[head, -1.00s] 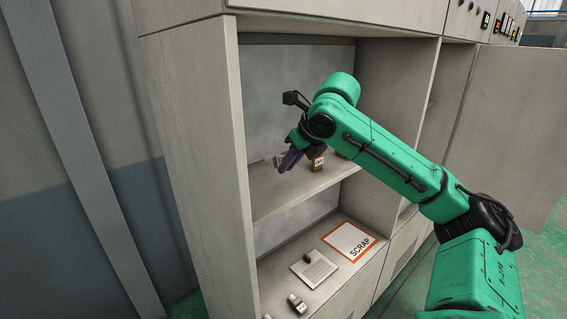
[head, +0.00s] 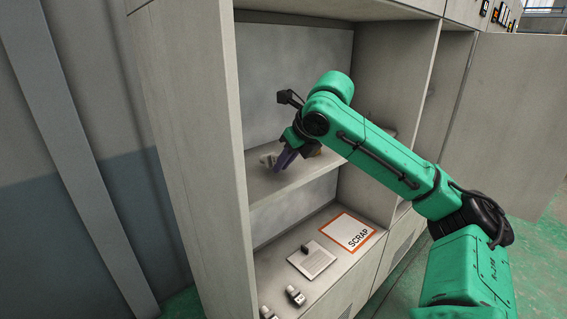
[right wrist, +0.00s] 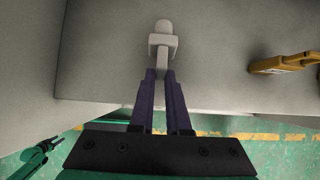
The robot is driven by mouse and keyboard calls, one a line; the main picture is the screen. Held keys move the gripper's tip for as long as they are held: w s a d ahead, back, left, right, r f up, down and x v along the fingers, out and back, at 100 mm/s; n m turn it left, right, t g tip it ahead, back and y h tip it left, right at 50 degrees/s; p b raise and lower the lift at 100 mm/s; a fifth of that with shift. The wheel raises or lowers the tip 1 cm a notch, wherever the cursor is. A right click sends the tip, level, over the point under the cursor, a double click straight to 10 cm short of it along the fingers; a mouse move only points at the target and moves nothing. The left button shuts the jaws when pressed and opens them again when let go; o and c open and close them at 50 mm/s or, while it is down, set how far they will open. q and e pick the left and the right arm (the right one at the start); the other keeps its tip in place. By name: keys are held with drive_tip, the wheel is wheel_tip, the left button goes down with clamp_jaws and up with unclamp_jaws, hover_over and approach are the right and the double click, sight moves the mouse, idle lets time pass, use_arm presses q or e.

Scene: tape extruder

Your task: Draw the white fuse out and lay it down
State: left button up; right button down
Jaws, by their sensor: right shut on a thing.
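My right gripper (right wrist: 160,73) is shut on a white fuse (right wrist: 163,45) with a block-shaped middle and rounded end. In the right wrist view the fuse extends beyond the purple fingertips, over a pale grey surface. In the head view my right gripper (head: 278,166) is inside the open cabinet at the upper shelf (head: 280,185), with the pale fuse (head: 267,160) at its tips. I cannot tell whether the fuse touches the shelf or a holder.
A yellow-orange item (right wrist: 285,64) lies right of the fuse. In the lower bay are an orange-bordered SCRAP sheet (head: 348,231), a grey plate (head: 316,263) and small dark-and-silver parts (head: 295,295). The cabinet's left wall (head: 195,140) stands close beside my gripper.

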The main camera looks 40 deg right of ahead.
drive_tip(key=shift+f, duration=0.25)
idle(0.4)
drive_tip(key=c, duration=0.8)
unclamp_jaws()
drive_tip(key=shift+r, duration=0.1)
drive_tip(key=p+v, duration=0.2)
drive_tip(key=v, duration=1.2)
drive_tip(key=shift+s+r+p, duration=0.15)
drive_tip(key=shift+s+p, duration=0.05)
drive_tip(key=shift+p, duration=0.15)
